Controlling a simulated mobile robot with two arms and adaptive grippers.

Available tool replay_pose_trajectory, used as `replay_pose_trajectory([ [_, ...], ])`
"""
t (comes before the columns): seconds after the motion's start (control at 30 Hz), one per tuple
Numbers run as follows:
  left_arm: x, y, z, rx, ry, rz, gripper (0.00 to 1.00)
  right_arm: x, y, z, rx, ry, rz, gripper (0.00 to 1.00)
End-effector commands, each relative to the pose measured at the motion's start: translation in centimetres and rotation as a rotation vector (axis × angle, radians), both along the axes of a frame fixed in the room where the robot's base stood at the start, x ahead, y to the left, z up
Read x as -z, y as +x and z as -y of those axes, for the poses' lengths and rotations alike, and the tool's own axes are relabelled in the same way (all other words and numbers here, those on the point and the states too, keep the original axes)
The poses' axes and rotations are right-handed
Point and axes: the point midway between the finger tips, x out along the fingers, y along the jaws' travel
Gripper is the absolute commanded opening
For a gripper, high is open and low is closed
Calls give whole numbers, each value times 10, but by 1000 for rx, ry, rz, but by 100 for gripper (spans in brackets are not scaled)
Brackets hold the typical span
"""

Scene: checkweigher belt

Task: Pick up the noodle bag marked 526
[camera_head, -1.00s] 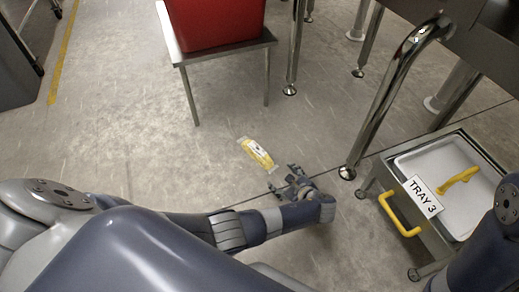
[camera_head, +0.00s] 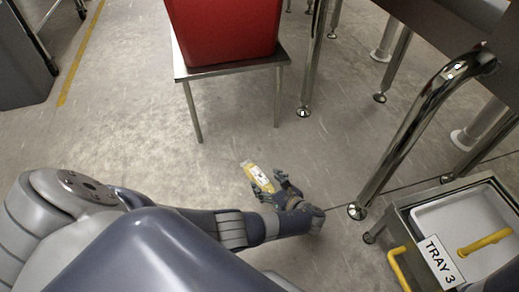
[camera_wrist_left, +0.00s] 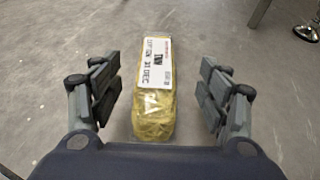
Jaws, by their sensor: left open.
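A yellow noodle bag (camera_head: 258,176) with a white label lies on the grey floor in the head view. It also shows in the left wrist view (camera_wrist_left: 154,114), lying lengthwise away from me. Its label print is upside down there, and I cannot make out the number 526 for sure. My left gripper (camera_head: 271,186) is open at the near end of the bag. In the left wrist view its fingers (camera_wrist_left: 160,88) stand apart on either side of the bag, with gaps on both sides. My right gripper is out of view.
A red bin (camera_head: 225,35) stands on a metal stand (camera_head: 235,70) beyond the bag. At the right are a thick chrome leg (camera_head: 405,130) and a cart with a white tray marked TRAY 3 (camera_head: 438,262). The floor around the bag is clear.

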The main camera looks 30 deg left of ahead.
Motion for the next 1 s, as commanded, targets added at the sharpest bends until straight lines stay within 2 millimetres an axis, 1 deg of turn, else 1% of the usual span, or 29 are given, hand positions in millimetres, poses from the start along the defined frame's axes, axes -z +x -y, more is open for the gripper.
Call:
replay_pose_trajectory([
  [0.17,14,4,-26,-3,2,1,70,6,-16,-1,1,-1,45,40],
  [0.3,18,10,-40,-2,1,0,70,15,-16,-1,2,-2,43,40],
  [0.4,18,12,-44,-1,0,0,70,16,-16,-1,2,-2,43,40],
  [0.6,17,12,-44,-1,0,-2,70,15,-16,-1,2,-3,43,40],
  [0.63,17,12,-44,-1,0,-2,68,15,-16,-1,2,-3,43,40],
  [0.67,17,12,-44,-1,0,-2,61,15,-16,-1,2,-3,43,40],
  [0.7,17,12,-44,-1,0,-2,52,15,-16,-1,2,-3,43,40],
  [0.77,17,12,-44,-1,0,-2,38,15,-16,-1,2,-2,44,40],
  [0.8,17,12,-44,-1,0,-2,29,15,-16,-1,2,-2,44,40],
  [0.87,17,12,-44,-1,0,-2,15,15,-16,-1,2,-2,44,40],
  [1.0,16,12,-44,-1,0,0,14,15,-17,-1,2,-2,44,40],
])
